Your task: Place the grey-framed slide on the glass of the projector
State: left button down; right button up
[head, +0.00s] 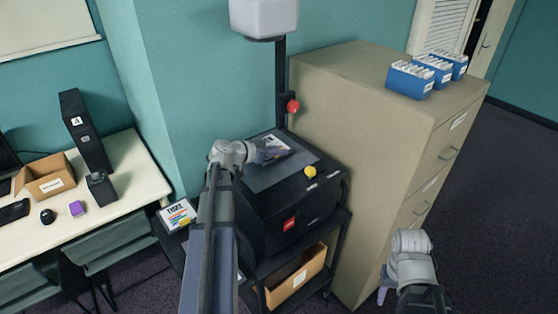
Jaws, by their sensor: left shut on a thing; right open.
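The projector (270,218) is a black box with a red label on its front and a grey glass top (285,175). My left gripper (272,152) is over the back part of the glass. It is shut on the grey-framed slide (289,143), whose coloured picture partly shows beyond the fingers. The gripper hides part of the slide, and I cannot tell whether the slide touches the glass. My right gripper (383,294) is open and empty, low in front of the cabinet and away from the projector.
The projector's post (281,75), with a red knob (293,106), carries a pale head (264,17) above the glass. A yellow knob (310,171) sits at the top's right edge. A light-framed slide (178,215) lies left of the projector. A tall beige cabinet (350,90) stands close right.

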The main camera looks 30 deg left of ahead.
aim_at(279, 158)
pick_arm(q)
jog(key=shift+f+b, duration=0.6)
jog(key=shift+f, duration=0.55)
pick_arm(e)
jog(key=shift+f, duration=1.15)
pick_arm(q)
jog(key=shift+f, duration=0.1)
pick_arm(e)
jog(key=shift+f, duration=0.1)
pick_arm(q)
jog(key=shift+f+b, duration=0.5)
jog(key=shift+b, duration=0.15)
jog(key=c, duration=0.9)
grip_release()
jog(key=shift+s+d, duration=0.1)
pick_arm(e)
jog(key=shift+f, duration=0.55)
